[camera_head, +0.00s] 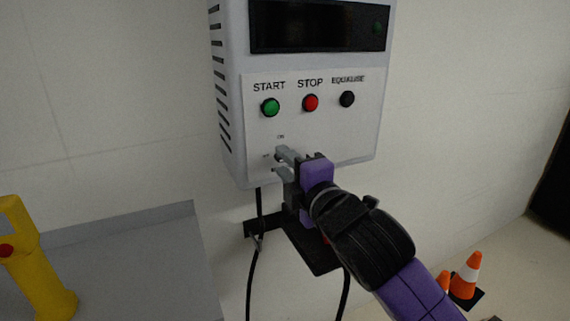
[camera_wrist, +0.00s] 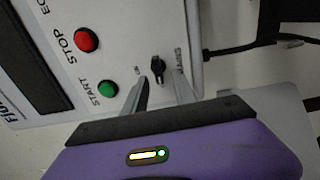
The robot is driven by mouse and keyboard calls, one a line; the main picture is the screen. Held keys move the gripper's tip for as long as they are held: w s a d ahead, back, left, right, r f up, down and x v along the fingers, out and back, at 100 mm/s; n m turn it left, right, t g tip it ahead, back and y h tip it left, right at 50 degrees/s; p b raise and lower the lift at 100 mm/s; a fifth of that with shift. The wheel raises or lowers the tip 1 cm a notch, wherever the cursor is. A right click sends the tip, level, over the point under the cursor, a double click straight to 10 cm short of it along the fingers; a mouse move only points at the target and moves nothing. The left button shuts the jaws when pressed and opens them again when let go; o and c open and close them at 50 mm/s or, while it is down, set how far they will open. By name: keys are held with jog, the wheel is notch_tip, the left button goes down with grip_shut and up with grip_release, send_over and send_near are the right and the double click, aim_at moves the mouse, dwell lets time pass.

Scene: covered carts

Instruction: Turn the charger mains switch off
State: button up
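The charger (camera_head: 232,60) is a pale wall box with a dark display and a labelled front panel. Its mains switch (camera_wrist: 157,66) is a small black rotary knob below the green START button, clear in the wrist view. An "ON" mark sits beside it. In the head view my gripper's fingers hide the knob. My gripper (camera_head: 280,162) is at the lower left of the panel. In the wrist view my gripper (camera_wrist: 160,86) is open, with one grey finger on each side of the knob and visible gaps between. I cannot tell whether the fingertips touch the panel.
The green START button (camera_head: 270,107), red STOP button (camera_head: 311,102) and black EQUALISE button (camera_head: 347,99) are above my gripper. Black cables (camera_head: 251,275) hang below the charger. A yellow post (camera_head: 42,270) stands at left and orange cones (camera_head: 467,274) at lower right.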

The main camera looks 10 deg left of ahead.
jog(key=v, duration=0.7)
jog(key=shift+b, duration=0.35)
jog(key=shift+s, duration=0.1)
